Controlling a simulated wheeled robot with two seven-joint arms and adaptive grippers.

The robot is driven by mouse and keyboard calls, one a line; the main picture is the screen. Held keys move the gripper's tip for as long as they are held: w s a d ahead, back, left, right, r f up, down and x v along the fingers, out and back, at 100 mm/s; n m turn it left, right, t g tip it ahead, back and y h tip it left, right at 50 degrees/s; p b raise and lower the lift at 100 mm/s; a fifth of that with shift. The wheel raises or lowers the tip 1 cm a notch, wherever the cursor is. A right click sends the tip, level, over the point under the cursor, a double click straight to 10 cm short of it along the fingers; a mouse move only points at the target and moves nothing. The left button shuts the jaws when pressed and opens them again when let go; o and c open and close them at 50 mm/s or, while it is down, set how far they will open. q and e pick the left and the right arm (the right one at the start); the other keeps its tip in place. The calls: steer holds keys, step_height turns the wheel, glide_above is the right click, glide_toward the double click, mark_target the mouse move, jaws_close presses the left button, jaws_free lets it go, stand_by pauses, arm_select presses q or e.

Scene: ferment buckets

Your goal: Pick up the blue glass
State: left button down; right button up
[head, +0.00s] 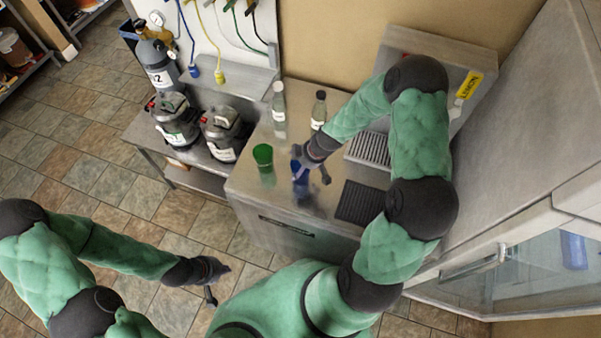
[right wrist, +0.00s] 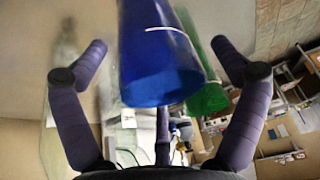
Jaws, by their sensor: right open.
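The blue glass (head: 299,186) stands on the steel counter in the head view, left of the dark drain mat. My right gripper (head: 311,166) is open at the glass, and its palm hides part of the glass. In the right wrist view, the blue glass (right wrist: 155,65) is between the two spread fingers of the right gripper (right wrist: 158,43), with visible gaps on both sides. A green glass (head: 264,164) stands just left of the blue one. It also shows behind it in the right wrist view (right wrist: 210,98). My left gripper (head: 220,284) is open and empty, over the floor.
A clear bottle (head: 279,112) and a dark bottle (head: 319,110) stand at the back of the steel counter (head: 240,192). Two lidded buckets (head: 175,122) (head: 222,135) sit on a side bench to the left. A tall cabinet (head: 515,135) closes off the right.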

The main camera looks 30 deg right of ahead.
steer(key=shift+f, duration=0.1)
steer(key=c, duration=1.7)
steer(key=shift+o, duration=0.2)
